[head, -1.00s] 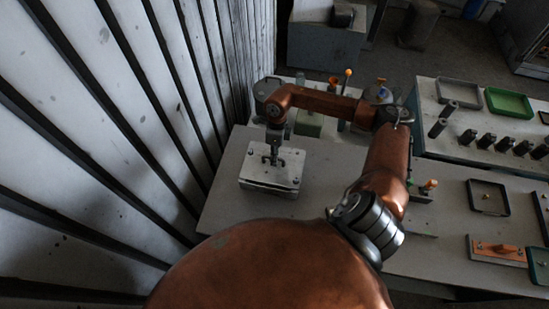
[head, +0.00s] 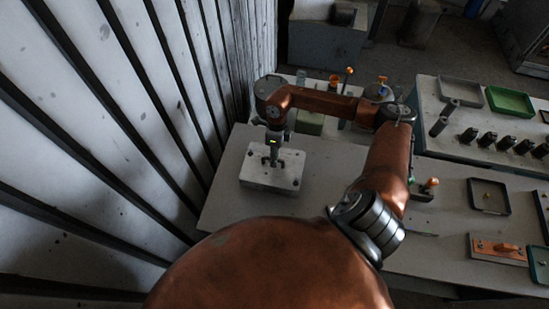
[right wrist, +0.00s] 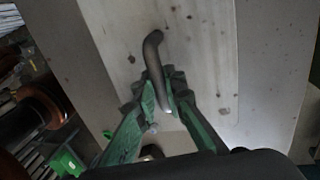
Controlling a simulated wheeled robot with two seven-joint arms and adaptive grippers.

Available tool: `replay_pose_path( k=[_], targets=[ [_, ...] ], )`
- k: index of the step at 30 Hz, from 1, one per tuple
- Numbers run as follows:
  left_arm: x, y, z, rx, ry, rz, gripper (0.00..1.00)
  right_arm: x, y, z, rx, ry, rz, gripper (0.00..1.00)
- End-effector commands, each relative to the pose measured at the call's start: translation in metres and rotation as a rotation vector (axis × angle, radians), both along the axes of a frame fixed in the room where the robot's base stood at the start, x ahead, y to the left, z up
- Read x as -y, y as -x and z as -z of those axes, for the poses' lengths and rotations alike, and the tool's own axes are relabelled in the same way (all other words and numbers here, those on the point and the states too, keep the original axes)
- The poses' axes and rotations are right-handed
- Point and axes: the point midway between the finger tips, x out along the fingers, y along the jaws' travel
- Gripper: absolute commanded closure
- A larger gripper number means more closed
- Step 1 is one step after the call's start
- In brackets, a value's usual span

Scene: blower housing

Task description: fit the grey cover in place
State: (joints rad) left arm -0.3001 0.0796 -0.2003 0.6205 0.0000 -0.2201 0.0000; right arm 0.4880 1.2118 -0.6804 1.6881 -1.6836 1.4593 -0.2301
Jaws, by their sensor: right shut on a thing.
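The grey cover (head: 290,160) is a pale flat plate with small dark spots near its corners, on a block-like base on the bench. A dark handle stands up from its middle. My right gripper (head: 273,158) points straight down over the middle of the plate and is shut on the handle. In the right wrist view, its green fingers (right wrist: 165,102) close around the dark curved handle (right wrist: 153,50), with the pale plate (right wrist: 205,45) beneath. I cannot tell whether the plate lies flush; its seam with the housing is too small to see. My left gripper is not in view.
The grey bench (head: 325,165) is clear around the block. A slatted wall (head: 150,100) stands close on the left.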

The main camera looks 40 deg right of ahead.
Motion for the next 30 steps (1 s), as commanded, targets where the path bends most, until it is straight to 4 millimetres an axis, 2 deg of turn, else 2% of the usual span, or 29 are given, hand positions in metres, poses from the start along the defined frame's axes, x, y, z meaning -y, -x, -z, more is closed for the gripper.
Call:
replay_pose_path(
  k=[14, 15, 21, 23, 28, 30],
  targets=[
    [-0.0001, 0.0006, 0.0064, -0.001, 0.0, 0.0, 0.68, 0.003, -0.0023, 0.0041, 0.005, 0.006, 0.004, 1.0],
    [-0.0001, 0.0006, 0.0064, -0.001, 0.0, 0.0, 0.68, 0.0029, -0.0022, 0.0043, 0.005, 0.006, 0.004, 0.87],
    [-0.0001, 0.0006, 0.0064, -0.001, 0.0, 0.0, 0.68, 0.0023, -0.0017, 0.004, 0.004, 0.004, 0.003, 0.74],
    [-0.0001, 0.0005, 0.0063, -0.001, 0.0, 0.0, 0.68, 0.0022, -0.0016, 0.0038, 0.004, 0.004, 0.003, 0.7],
    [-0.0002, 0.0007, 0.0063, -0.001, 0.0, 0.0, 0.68, 0.002, -0.0014, 0.0036, 0.003, 0.004, 0.003, 0.7],
    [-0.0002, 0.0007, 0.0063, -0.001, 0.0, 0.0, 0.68, 0.0021, -0.001, 0.0038, 0.002, 0.004, 0.003, 0.66]
  ],
)
